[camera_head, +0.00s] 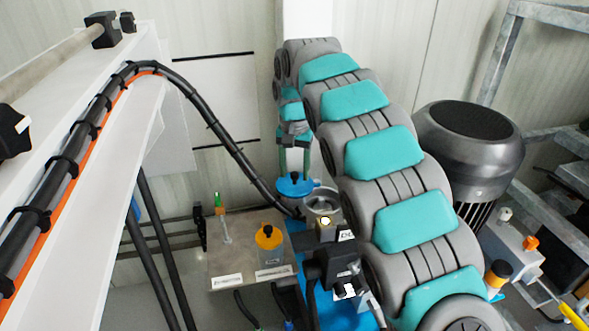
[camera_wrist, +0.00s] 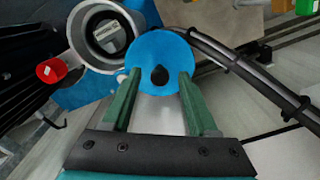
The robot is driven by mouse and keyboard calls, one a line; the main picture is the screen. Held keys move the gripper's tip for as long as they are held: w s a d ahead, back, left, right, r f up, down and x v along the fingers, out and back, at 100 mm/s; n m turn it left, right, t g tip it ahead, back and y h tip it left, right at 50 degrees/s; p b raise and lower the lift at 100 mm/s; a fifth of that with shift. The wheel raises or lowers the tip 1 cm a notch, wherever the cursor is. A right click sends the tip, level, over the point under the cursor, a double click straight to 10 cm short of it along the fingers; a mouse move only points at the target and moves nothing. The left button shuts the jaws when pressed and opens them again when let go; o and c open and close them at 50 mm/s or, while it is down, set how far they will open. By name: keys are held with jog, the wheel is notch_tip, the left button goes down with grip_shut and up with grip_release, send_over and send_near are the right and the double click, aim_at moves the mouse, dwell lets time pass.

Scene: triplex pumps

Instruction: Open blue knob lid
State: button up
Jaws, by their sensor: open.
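The blue lid (camera_head: 294,188) is a round disc with a small black knob in its middle. It lies beside the open grey cup (camera_head: 322,203) in the head view. In the wrist view the blue lid (camera_wrist: 160,54) lies beside the open grey cup (camera_wrist: 88,40), close to its rim. My gripper (camera_head: 294,170) points down at the lid from above. In the wrist view my gripper (camera_wrist: 159,74) is open, with one green finger on each side of the black knob (camera_wrist: 160,77). I cannot tell whether the fingertips touch the lid.
A thick black cable (camera_head: 225,135) curves down close to the lid's left. A red cap (camera_wrist: 51,71) sits left of the cup. A dark motor (camera_head: 470,140) is at the right.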

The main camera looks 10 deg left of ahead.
aim_at(294, 173)
jog(key=shift+r, duration=0.1)
notch_tip(294, 173, up, 6)
jog(key=shift+r, duration=0.75)
